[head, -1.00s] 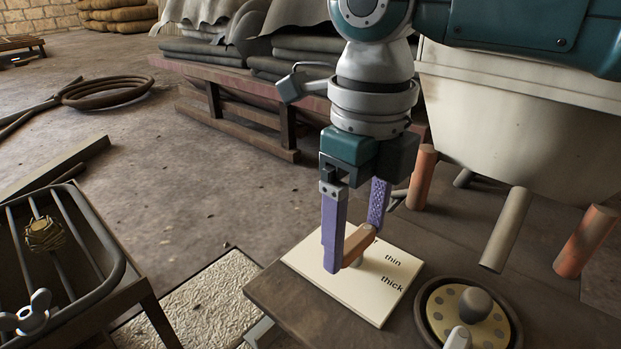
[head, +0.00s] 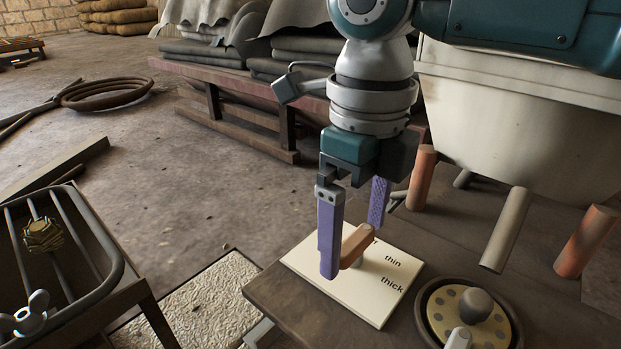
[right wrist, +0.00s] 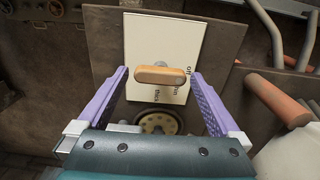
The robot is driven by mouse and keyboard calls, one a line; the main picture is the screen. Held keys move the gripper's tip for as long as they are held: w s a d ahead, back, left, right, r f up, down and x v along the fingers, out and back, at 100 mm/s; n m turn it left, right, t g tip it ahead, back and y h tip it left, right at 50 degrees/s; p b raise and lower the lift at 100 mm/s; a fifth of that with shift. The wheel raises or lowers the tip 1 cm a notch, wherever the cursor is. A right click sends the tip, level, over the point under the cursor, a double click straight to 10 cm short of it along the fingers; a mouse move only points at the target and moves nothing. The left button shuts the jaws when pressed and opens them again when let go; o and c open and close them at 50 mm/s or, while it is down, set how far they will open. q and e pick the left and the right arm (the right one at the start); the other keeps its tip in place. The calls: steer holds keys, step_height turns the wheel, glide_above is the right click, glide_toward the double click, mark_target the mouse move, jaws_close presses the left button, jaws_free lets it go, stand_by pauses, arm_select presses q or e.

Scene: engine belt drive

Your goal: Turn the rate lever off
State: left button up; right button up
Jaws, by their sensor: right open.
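The rate lever (head: 355,246) is an orange-brown wooden bar on a cream plate (head: 308,263) marked "thin" and "thick". In the right wrist view the lever (right wrist: 160,75) lies crosswise, its right end by the "off" and "thin" lettering; which mark it points at is unclear. My right gripper (head: 352,250) points down with its purple fingers open on either side of the lever. The wrist view shows a gap between the lever and each finger, so nothing is gripped. My left gripper is not in view.
A round dial with a dark knob (head: 476,302) sits right of the plate on the same dark board. Brown and grey posts (head: 423,178) stand behind, under a pale hopper (head: 520,120). A barred frame (head: 75,270) with a wing nut is at left.

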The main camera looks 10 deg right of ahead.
mark_target(355, 239)
steer(key=shift+r, duration=0.1)
step_height(355, 239, up, 10)
stand_by(0.4)
